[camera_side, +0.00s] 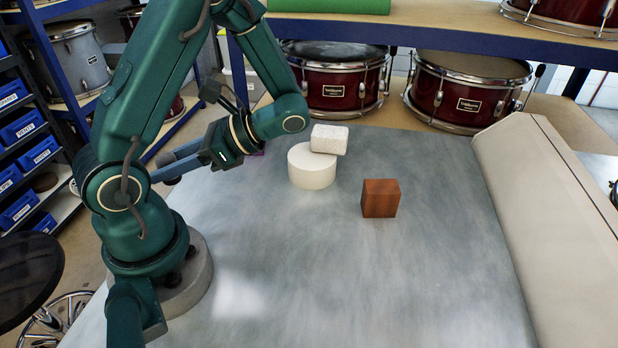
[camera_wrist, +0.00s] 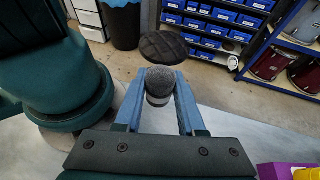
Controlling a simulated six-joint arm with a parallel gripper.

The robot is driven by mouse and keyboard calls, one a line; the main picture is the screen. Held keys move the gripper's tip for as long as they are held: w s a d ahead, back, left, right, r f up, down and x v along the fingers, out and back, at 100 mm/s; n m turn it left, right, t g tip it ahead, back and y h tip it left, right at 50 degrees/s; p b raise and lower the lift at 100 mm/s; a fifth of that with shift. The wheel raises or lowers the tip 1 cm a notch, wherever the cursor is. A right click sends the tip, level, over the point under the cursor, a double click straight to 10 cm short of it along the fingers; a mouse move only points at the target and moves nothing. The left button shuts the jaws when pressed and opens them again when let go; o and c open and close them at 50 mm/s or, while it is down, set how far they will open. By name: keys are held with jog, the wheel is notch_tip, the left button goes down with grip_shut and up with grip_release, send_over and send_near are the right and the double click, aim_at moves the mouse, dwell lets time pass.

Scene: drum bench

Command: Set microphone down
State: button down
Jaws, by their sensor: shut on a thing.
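The microphone (camera_wrist: 160,82), with a grey rounded mesh head, is between the blue fingers of my gripper (camera_wrist: 160,108) in the wrist view. My gripper is shut on it. The rest of the microphone below the head is mostly hidden. In the side view my gripper (camera_side: 168,168) points left, above the left part of the grey bench top (camera_side: 300,265). The microphone cannot be made out clearly there.
A white cylinder (camera_side: 311,172) bears a white speckled block (camera_side: 329,139). A brown wooden block (camera_side: 380,198) stands to their right. A purple object (camera_wrist: 284,171) shows at the wrist view's lower right. The bench front is clear. A dark stool (camera_wrist: 163,47) stands beyond the bench.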

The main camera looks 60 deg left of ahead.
jog(key=s+a+r+m+t+y, duration=0.2)
jog(key=s+a+m+t+y, duration=0.15)
jog(key=a, duration=0.45)
jog(key=m+y, duration=0.1)
jog(key=m, duration=0.1)
send_over(214, 180)
jog(key=shift+t, duration=0.35)
notch_tip(214, 180, down, 7)
jog(key=shift+s+f, duration=0.1)
jog(key=shift+f, duration=2.1)
jog(key=shift+f, duration=0.1)
jog(key=c, duration=0.5)
grip_release()
